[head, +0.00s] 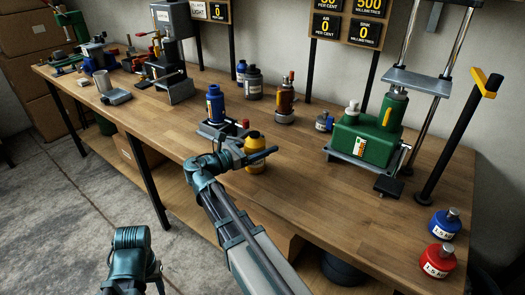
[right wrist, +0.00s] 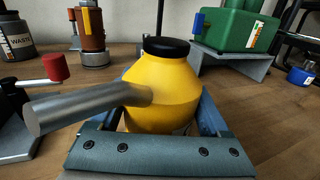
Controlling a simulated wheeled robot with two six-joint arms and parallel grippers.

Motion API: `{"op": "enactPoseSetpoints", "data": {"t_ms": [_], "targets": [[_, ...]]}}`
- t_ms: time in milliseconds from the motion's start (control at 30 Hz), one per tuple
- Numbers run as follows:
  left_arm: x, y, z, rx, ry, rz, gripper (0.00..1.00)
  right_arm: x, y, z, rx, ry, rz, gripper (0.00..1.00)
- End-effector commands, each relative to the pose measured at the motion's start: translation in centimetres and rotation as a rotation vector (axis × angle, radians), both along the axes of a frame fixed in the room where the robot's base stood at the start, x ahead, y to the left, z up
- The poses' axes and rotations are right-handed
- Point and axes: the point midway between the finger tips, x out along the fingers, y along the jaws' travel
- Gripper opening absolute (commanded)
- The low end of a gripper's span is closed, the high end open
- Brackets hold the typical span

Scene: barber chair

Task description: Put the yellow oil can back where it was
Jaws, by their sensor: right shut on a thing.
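The yellow oil can (head: 253,144) has a black cap and stands upright at the front part of the wooden bench. In the right wrist view the can (right wrist: 168,78) fills the middle, with its grey spout pointing to the lower left. My right gripper (head: 250,158) is shut around the can's body, with a blue finger on each side in the right wrist view. The can's underside is hidden, so I cannot tell whether it touches the bench. Part of my left arm shows at the bottom left of the head view, but its fingers do not.

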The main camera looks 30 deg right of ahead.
Motion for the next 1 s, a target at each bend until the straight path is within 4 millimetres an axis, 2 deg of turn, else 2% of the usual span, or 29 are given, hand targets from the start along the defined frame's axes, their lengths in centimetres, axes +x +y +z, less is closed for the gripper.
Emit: {"op": "enactPoseSetpoints", "data": {"t_ms": [333, 367, 467, 800, 1000], "targets": [[0.0, 0.0, -0.3, 0.000, 0.000, 0.000, 0.50, 0.0, 0.0, -0.3, -0.001, 0.000, 0.000, 0.00], [0.0, 0.0, -0.2, 0.000, 0.000, 0.000, 0.50, 0.0, 0.0, -0.2, 0.000, 0.000, 0.000, 0.83], [0.0, 0.0, -0.2, 0.000, 0.000, 0.000, 0.50, 0.0, 0.0, -0.2, 0.000, 0.000, 0.000, 1.00], [0.0, 0.0, 0.3, 0.000, 0.000, 0.000, 0.50, 0.0, 0.3, 0.3, 0.000, 0.000, 0.001, 1.00], [0.0, 0.0, 0.1, 0.000, 0.000, 0.000, 0.50, -0.1, 4.0, 0.1, 0.000, 0.000, 0.005, 1.00]]}}
